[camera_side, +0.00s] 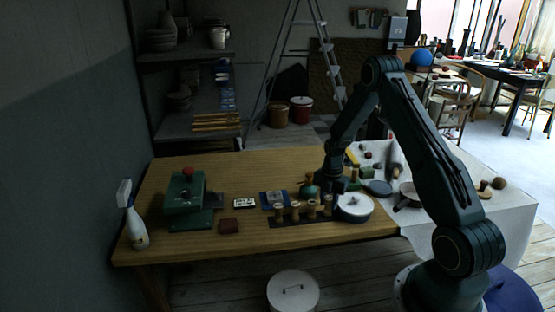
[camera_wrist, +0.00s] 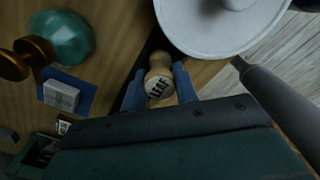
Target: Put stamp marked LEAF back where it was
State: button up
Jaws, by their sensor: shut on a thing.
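The stamp marked LEAF (camera_wrist: 158,86) has a pale wooden body, and its lettered top faces the wrist camera. My gripper (camera_wrist: 159,84) is shut on it, with one blue finger on each side. In the side view my gripper (camera_side: 338,186) points down near the right end of a dark stamp rack (camera_side: 290,222). Several wooden stamps (camera_side: 295,209) stand upright in a row there. The wrist view shows a dark strip just beyond the held stamp. I cannot tell whether the held stamp touches the rack, since its lower part is hidden.
A white lidded pot (camera_side: 354,206) stands close on the right of my gripper. A teal rounded object (camera_side: 308,190) and a blue card (camera_side: 272,197) lie behind the rack. A green press (camera_side: 186,205) and a spray bottle (camera_side: 133,225) stand left.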

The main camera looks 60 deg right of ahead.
aim_at(329, 198)
jog(key=shift+f, duration=0.3)
jog(key=shift+f, duration=0.15)
jog(key=o, duration=0.8)
jog(key=shift+o, duration=0.2)
notch_tip(329, 198, up, 12)
dwell(0.8)
